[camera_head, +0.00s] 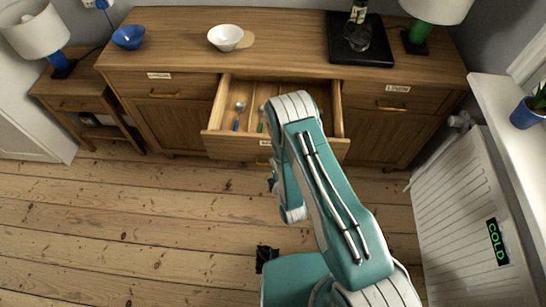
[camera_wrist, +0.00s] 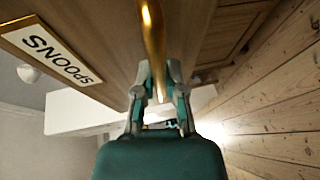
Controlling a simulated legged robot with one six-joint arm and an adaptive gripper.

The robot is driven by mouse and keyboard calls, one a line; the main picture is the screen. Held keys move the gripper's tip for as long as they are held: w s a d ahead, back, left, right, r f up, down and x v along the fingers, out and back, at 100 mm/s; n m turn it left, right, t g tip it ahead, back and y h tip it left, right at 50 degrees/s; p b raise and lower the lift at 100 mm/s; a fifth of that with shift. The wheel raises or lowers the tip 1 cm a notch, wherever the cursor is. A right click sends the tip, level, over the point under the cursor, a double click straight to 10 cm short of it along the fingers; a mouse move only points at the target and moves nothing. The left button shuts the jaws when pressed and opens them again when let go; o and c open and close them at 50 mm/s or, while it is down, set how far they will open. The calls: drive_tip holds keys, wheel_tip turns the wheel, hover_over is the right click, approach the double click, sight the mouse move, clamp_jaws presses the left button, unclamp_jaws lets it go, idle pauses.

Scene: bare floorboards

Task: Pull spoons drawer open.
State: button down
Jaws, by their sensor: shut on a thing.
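The spoons drawer (camera_head: 228,147) is the middle drawer of the wooden sideboard and stands pulled out, its inside showing. Within it lie a blue-handled spoon (camera_head: 238,116) and a green-handled utensil (camera_head: 261,121), partly hidden by my arm. In the wrist view, the drawer front carries a white label reading SPOONS (camera_wrist: 50,55). My gripper (camera_wrist: 159,76) is shut on the brass handle (camera_wrist: 154,38), one finger on each side of it. In the head view, my arm hides the gripper and most of the handle.
The side drawers, left (camera_head: 182,88) and right (camera_head: 400,102), are shut. Bowls, a dark tray (camera_head: 362,50) and a lamp stand on the sideboard. A radiator (camera_head: 465,220) is at the right. Floorboards (camera_head: 130,230) before the sideboard are clear at left.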

drive_tip(key=shift+s+d+f, duration=0.15)
drive_tip(key=shift+s+f, duration=0.1)
drive_tip(key=shift+s, duration=0.1)
drive_tip(key=c, duration=0.8)
unclamp_jaws()
drive_tip(key=shift+o, duration=0.5)
drive_tip(key=shift+w+r, duration=0.1)
drive_tip(key=v, duration=0.7)
drive_tip(key=shift+s, duration=0.25)
